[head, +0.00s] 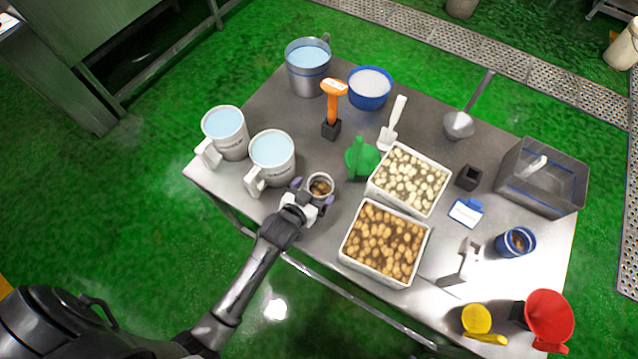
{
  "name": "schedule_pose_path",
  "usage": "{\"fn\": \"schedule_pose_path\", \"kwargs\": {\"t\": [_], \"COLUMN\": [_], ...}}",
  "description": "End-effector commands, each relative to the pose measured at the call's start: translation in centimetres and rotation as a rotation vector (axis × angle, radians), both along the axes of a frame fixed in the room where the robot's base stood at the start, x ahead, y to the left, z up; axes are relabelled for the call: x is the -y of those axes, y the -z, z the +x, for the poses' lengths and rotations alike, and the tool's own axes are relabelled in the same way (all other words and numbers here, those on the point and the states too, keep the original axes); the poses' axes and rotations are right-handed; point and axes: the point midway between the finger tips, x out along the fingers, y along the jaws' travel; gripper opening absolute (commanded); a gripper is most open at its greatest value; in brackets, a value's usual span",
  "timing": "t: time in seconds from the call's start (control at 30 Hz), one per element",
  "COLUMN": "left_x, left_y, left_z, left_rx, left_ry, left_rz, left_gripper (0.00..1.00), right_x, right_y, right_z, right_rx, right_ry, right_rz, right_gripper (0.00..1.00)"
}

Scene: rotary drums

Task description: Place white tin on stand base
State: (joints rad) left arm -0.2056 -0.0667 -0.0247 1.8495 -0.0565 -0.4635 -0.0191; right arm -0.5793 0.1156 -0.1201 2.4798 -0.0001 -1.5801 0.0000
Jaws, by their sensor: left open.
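A small white tin (320,182) with brown contents stands on the metal table, left of the two food trays. My left gripper (313,192) is open at the tin, with one finger on its left and one at its lower right. I cannot tell whether the fingers touch it. A white upright stand (468,258) with a flat base is on the right part of the table; I cannot tell for sure that it is the stand base. A small black block holder (467,177) stands further back. My right gripper is not in view.
Two white jugs (272,158) stand left of the tin. A green scoop (362,158) and trays of pale pieces (408,180) and brown pieces (384,243) lie to its right. A blue tin (515,243), yellow scoop (478,319) and red funnel-like item (549,320) are at the right.

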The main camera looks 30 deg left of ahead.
Motion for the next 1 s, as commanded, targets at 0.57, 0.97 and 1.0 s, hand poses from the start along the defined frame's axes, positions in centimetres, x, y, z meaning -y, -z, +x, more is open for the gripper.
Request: {"fn": "schedule_pose_path", "kwargs": {"t": [0.57, 0.97, 1.0], "left_x": [-0.1, -0.4, -0.5], "left_y": [-2.9, -2.6, -2.5], "left_z": [-7.1, -10.4, -11.5], "left_rx": [-0.001, -0.195, -0.257], "left_ry": [0.000, 0.031, 0.040], "left_rz": [0.001, 0.019, 0.024], "left_gripper": [0.97, 0.97, 0.97], "right_x": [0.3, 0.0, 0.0], "right_y": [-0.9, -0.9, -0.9], "right_z": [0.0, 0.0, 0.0], "right_rx": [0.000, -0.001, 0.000], "right_ry": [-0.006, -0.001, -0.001], "right_rz": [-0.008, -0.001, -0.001], "right_gripper": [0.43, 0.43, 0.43]}}
